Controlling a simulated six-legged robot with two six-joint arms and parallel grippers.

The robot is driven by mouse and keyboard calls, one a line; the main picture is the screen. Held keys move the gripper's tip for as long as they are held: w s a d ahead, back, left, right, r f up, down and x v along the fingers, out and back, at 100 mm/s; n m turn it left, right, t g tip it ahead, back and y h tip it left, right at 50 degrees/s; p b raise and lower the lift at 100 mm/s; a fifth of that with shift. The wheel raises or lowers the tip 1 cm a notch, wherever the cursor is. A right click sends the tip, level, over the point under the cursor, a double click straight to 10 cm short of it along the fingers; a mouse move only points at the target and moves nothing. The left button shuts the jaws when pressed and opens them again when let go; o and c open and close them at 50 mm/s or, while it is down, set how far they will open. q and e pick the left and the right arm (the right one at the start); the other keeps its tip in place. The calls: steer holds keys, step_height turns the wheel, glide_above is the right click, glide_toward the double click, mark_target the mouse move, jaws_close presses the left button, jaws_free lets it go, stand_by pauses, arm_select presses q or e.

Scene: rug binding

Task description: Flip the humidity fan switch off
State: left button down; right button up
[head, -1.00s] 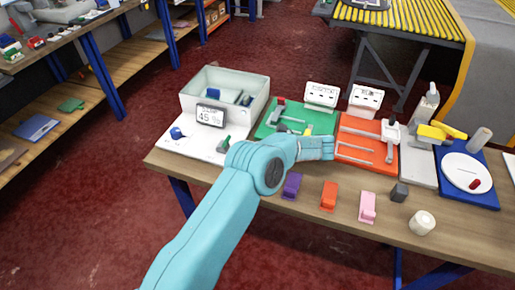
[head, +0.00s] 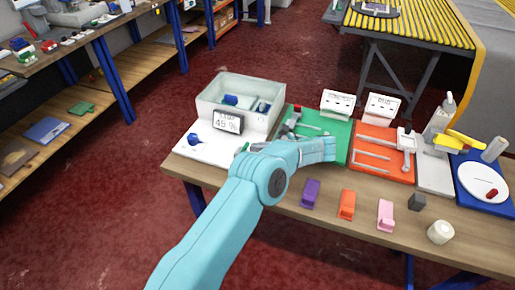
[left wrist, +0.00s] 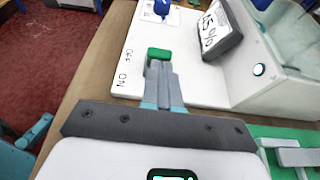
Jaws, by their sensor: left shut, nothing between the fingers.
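The humidity unit is a white box with a flat white panel (head: 190,143) and a display (head: 228,121) reading 45 %. The green switch (left wrist: 158,54) stands on that panel beside printed OFF and ON labels. Its tip is level with the OFF label; its base is hidden, so I cannot tell its tilt. In the head view a bit of the switch (head: 241,148) shows beside my arm. My left gripper (left wrist: 160,70) is shut and empty, its fingertips right at the switch, seemingly touching it. In the head view my arm hides its fingers. My right gripper is out of view.
A blue knob (left wrist: 162,7) is on the panel beyond the switch. A green mat (head: 340,129) and an orange mat (head: 386,174) lie to the right.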

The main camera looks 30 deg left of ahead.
arm_select(q)
steer(key=shift+r, duration=0.1)
steer(key=shift+s+a+r+h, duration=0.1)
steer(key=shift+a+r+h, duration=0.05)
steer(key=shift+h, duration=0.25)
steer(key=shift+a, duration=0.1)
